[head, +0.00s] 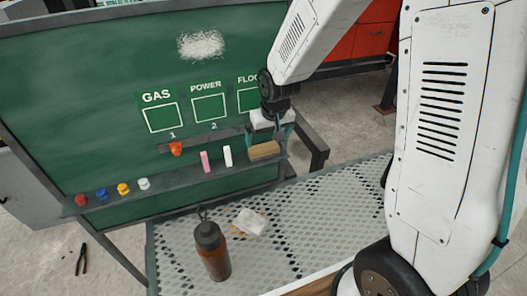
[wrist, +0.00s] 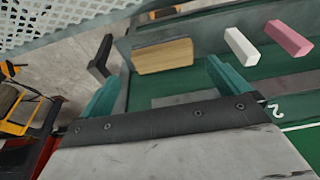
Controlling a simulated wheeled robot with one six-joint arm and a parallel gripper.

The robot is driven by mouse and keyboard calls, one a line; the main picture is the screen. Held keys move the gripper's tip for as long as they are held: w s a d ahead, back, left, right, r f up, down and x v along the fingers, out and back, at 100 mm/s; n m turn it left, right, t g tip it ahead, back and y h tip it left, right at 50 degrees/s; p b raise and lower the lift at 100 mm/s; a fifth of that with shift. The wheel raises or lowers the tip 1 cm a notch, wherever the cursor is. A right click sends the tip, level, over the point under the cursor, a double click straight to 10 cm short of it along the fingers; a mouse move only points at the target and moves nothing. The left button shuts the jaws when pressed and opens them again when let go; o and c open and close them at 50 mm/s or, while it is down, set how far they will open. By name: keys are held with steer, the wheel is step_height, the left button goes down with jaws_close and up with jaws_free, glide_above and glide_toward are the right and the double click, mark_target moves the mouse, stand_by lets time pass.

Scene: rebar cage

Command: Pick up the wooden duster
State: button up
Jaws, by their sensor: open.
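The wooden duster (head: 264,151) is a tan block resting on the ledge of the green chalkboard, near its right end. In the wrist view the duster (wrist: 163,56) lies just beyond my fingertips, roughly between the two teal fingers and apart from them. My gripper (head: 270,132) is open and empty, just above the duster in the head view. It also shows in the wrist view (wrist: 160,72) with its fingers spread wide.
A white chalk (head: 228,156) and a pink chalk (head: 205,162) stand left of the duster. Several coloured knobs (head: 123,189) sit farther left along the ledge (head: 185,178). A brown bottle (head: 211,250) and a crumpled white cloth (head: 249,222) are on the perforated table (head: 300,220).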

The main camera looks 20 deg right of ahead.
mark_target(264, 148)
steer(key=x, duration=0.4)
steer(key=w+x, duration=0.1)
steer(key=x, duration=0.2)
steer(key=shift+a+r, duration=0.1)
steer(key=shift+a, duration=0.05)
steer(key=c, duration=0.7)
